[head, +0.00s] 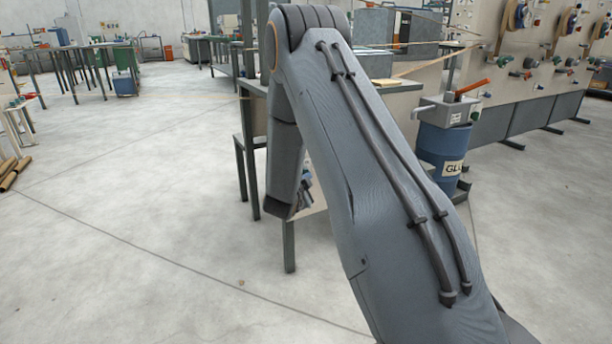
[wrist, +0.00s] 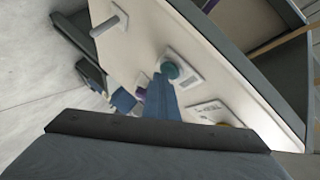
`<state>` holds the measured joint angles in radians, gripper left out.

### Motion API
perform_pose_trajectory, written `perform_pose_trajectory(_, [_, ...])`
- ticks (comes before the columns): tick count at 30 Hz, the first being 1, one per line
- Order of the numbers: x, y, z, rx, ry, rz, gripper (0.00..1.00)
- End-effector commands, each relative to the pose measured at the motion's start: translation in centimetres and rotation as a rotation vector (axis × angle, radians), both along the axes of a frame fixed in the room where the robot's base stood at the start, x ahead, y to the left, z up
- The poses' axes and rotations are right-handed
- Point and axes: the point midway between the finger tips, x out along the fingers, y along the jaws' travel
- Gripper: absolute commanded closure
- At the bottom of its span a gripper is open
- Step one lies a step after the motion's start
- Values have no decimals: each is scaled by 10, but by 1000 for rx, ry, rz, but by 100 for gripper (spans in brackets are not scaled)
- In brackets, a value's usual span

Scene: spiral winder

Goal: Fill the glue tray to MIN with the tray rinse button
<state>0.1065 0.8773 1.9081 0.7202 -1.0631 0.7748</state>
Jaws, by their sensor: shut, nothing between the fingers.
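In the wrist view a pale panel carries a round teal button (wrist: 174,70) on a light plate. My gripper (wrist: 163,88) shows as blue-grey fingers rising past a dark bar. They are shut and empty, with their tips close to the teal button; whether they touch it I cannot tell. In the head view the gripper (head: 304,193) is small and partly hidden by my arm, beside a bench. A grey tray-like unit (head: 436,108) sits on a blue drum (head: 436,150) whose label begins "GLU". The glue level and any MIN mark cannot be seen.
The panel also has a grey bar handle (wrist: 112,24), a small purple part (wrist: 140,94) and a labelled plate (wrist: 207,110). A tall machine panel with reels (head: 515,15) stands at the right. The concrete floor (head: 120,220) is open at the left.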

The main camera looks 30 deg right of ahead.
Motion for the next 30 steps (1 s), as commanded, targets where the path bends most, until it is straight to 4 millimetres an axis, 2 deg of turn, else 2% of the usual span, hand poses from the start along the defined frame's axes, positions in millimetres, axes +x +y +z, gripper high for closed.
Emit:
perform_pose_trajectory(14, [-16,0,1,0,1,0,100])
perform_pose_trajectory(25, [-19,-1,0,-1,1,0,100])
perform_pose_trajectory(30, [-33,-1,1,0,2,-1,100])
